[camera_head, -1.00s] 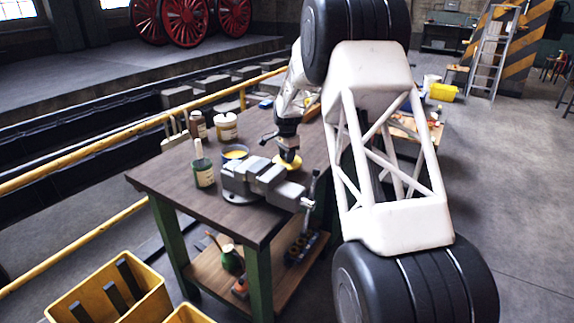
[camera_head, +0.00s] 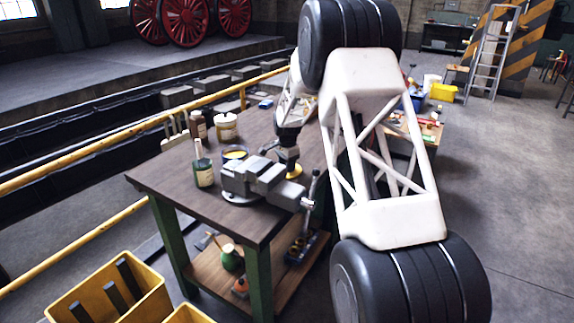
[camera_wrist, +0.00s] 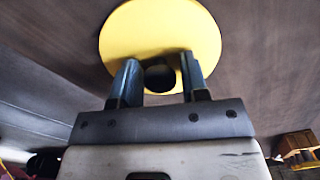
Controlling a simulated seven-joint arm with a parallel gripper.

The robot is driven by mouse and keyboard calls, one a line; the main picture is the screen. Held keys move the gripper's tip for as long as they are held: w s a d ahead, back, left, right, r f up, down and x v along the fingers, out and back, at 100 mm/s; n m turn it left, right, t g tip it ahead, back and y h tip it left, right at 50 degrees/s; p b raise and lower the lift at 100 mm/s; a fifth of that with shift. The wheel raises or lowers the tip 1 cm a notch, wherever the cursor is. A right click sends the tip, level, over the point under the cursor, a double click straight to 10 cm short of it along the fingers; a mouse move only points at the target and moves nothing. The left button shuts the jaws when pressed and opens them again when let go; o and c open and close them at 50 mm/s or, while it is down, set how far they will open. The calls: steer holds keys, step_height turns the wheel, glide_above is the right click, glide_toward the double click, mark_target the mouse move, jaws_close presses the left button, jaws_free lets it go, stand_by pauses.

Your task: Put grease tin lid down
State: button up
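The grease tin lid is a round yellow disc (camera_wrist: 160,30) with a dark knob; in the head view only part of it (camera_head: 294,172) shows behind the vise. My gripper (camera_wrist: 160,72) has one finger on each side of the knob, close against it, and appears shut on it. In the head view my gripper (camera_head: 288,158) points down over the table, just above the disc. The lid is at or very near the tabletop; I cannot tell if it touches. The open grease tin (camera_head: 235,154), with yellow grease inside, stands to the left.
A grey vise (camera_head: 262,180) sits on the wooden workbench (camera_head: 175,170) in front of the lid. Bare tabletop lies behind the vise.

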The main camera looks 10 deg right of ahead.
steer(key=shift+o, duration=1.2)
step_height(320, 180, up, 12)
steer(key=shift+r, duration=0.15)
stand_by(0.4)
